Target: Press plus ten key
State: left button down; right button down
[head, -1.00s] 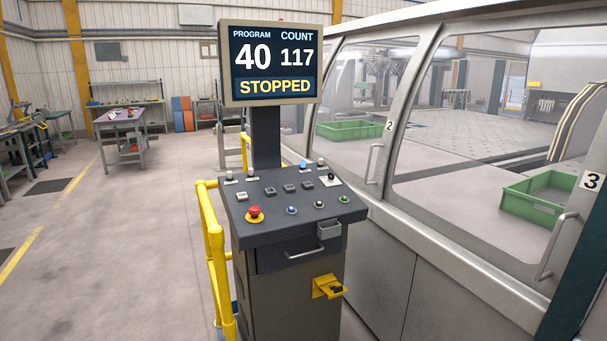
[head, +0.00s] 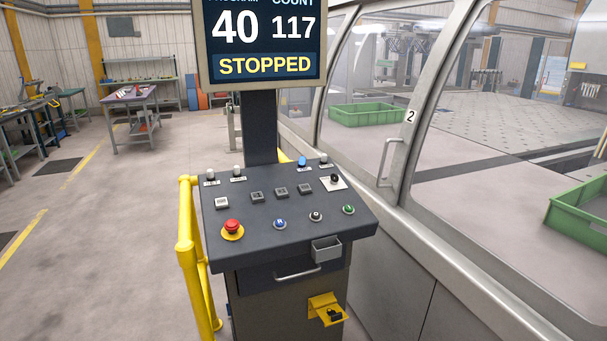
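The control console (head: 285,231) stands ahead of me with a dark sloping panel. The screen (head: 265,40) above shows 40, count 117 and STOPPED. Below the keys are a red mushroom button (head: 232,228), a blue button (head: 280,223), a black button (head: 315,216) and a green button (head: 348,209). Neither gripper is in view.
A yellow rail (head: 188,246) stands at the console's left side. The glazed machine door with handle (head: 388,160) is close on the right, with green crates (head: 369,115) behind glass. A workbench (head: 131,103) stands far left. The floor left of the rail is clear.

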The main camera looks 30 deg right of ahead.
aim_at(304, 188)
jog(key=i+l, duration=0.2)
jog(key=l, duration=0.15)
jog(key=i+l+u, duration=0.15)
jog(key=l, duration=0.2)
jog(key=i+l, duration=0.25)
jog(key=l, duration=0.15)
jog(key=i+l+u, duration=0.15)
jog(key=l, duration=0.2)
